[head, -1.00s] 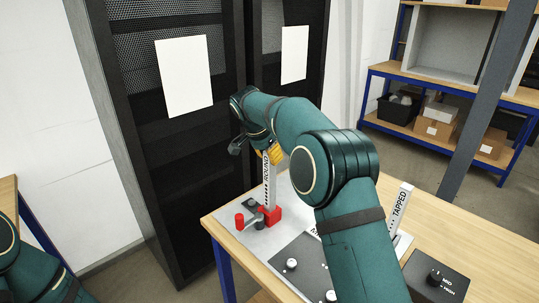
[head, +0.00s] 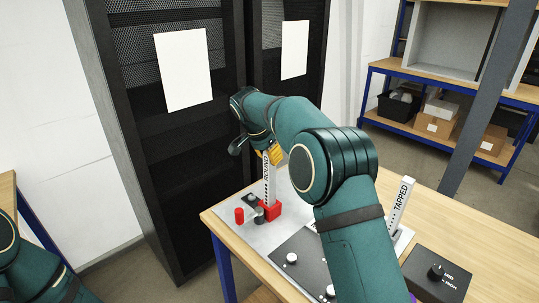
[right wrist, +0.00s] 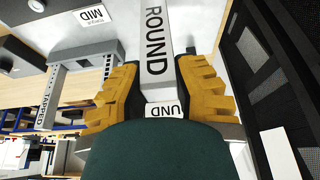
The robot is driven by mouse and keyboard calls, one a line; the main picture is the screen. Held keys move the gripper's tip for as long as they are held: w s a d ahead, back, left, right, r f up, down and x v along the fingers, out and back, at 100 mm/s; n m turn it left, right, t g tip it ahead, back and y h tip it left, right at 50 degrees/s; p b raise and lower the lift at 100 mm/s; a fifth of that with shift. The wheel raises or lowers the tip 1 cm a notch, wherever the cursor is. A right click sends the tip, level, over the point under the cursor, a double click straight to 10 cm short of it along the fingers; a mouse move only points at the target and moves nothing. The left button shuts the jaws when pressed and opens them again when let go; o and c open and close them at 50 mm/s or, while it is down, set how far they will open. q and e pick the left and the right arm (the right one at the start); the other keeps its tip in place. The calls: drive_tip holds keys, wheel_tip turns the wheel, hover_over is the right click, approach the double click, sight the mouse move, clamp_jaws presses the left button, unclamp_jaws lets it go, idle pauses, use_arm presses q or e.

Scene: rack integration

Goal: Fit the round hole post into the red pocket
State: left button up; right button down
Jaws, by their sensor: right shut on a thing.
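The round hole post (head: 267,180) is a pale upright bar marked ROUND. In the head view its lower end meets the red pocket (head: 271,210) on the grey plate; how deep it sits I cannot tell.
A red cylinder (head: 239,216) and a grey knob-like part stand beside the pocket. A post marked TAPPED (head: 400,203) stands to the right, with a black box (head: 437,273) before it. A black rack (head: 180,140) stands close behind the wooden table (head: 460,225).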

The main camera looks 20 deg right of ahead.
drive_tip(key=shift+f+b, duration=0.3)
drive_tip(key=shift+f, duration=0.2)
drive_tip(key=c, duration=0.8)
unclamp_jaws()
drive_tip(key=shift+o, duration=0.2)
drive_tip(key=shift+r, duration=0.1)
drive_tip(key=v, duration=1.2)
